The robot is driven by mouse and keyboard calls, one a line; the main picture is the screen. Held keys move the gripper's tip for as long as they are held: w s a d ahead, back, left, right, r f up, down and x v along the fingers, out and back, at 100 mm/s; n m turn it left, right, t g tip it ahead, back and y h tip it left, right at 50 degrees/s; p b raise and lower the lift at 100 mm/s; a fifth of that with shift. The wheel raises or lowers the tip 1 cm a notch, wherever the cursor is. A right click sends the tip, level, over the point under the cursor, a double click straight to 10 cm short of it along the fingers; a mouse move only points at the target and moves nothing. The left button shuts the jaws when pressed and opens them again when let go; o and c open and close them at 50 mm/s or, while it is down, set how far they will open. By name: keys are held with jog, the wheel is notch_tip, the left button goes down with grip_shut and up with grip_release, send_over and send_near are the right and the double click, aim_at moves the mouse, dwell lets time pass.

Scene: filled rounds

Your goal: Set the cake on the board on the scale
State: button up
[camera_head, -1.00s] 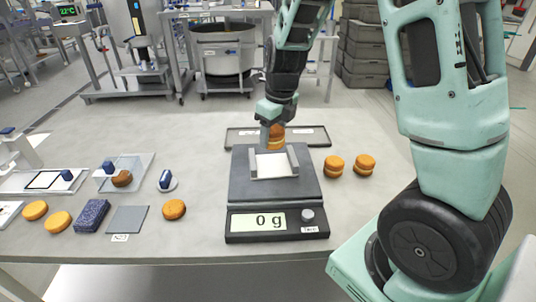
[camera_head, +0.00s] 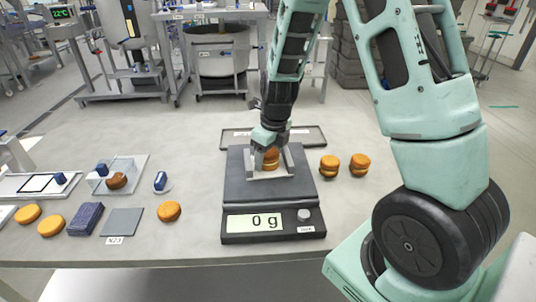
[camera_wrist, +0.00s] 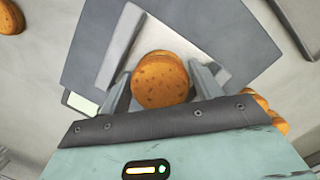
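The cake (camera_head: 271,159), an orange-brown filled round, is between the fingers of my gripper (camera_head: 268,150). My gripper is shut on it and holds it over the pale board (camera_head: 284,173) on the scale (camera_head: 240,190). The board has raised grey sides. The scale display reads 0 g. In the wrist view the cake (camera_wrist: 160,80) sits between the two fingers, with the board (camera_wrist: 207,35) behind it. Whether the cake's underside touches the board is hidden.
Two more stacked rounds (camera_head: 329,166) (camera_head: 360,165) stand right of the scale. A flat tray (camera_head: 308,137) lies behind it.

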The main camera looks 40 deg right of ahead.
aim_at(273, 153)
notch_tip(273, 153, up, 12)
jog(key=s+p, duration=0.1)
jog(key=s, duration=0.1)
jog(key=s+a+n+g+y, duration=0.1)
jog(key=s+a+n, duration=0.3)
jog(key=a+n, duration=0.5)
jog(key=s+a+n, duration=0.4)
jog(key=a+n, duration=0.4)
jog(key=n, duration=0.2)
jog(key=s+a+n, duration=0.3)
jog(key=s+n, duration=0.4)
jog(key=n, duration=0.4)
jog(key=s+a+n, duration=0.4)
jog(key=s+n, duration=0.3)
jog(key=n, duration=0.3)
jog(key=shift+s+a+r+n+g+h, duration=0.15)
jog(key=shift+a+r+n+g+h, duration=0.1)
jog(key=shift+n+g+h, duration=0.15)
